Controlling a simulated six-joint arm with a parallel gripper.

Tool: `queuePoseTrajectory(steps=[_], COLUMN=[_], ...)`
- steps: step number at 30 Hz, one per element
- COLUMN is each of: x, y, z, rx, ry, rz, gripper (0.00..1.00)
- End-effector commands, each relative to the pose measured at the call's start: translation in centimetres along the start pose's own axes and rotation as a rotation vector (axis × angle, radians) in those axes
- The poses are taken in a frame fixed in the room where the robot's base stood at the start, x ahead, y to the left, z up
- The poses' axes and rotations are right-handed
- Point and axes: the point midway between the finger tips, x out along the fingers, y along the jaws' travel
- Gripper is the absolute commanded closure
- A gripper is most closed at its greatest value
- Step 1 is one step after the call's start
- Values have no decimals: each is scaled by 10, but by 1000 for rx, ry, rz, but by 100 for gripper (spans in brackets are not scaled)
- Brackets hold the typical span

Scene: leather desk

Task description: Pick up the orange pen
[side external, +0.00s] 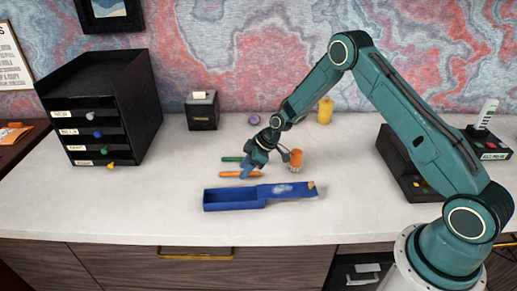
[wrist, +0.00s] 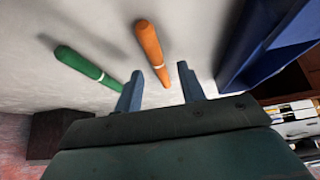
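The orange pen (side external: 231,174) lies flat on the white desk in the side view, partly hidden at its right end by my gripper (side external: 246,170). In the wrist view the orange pen (wrist: 150,48) points down toward the gap between the two blue fingers of my gripper (wrist: 160,88). The fingers are apart and nothing is held between them. One end of the pen appears near or between the fingertips; I cannot tell the height of the fingers above the desk.
A green pen (wrist: 85,66) lies beside the orange one. An open blue box (side external: 232,205) lies in front of the pens. An orange cup-like item (side external: 296,158) stands right of my gripper. A black drawer unit (side external: 108,112) stands at the left. The desk front is clear.

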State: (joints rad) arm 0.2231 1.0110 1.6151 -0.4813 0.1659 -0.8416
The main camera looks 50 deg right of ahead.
Motion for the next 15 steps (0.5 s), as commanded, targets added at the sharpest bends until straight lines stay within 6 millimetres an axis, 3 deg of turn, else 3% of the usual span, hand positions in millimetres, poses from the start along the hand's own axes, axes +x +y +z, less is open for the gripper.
queuePoseTrajectory(steps=[15], x=[7], y=[0], z=[0], rx=[-1], ry=[1], rz=[1], gripper=[60])
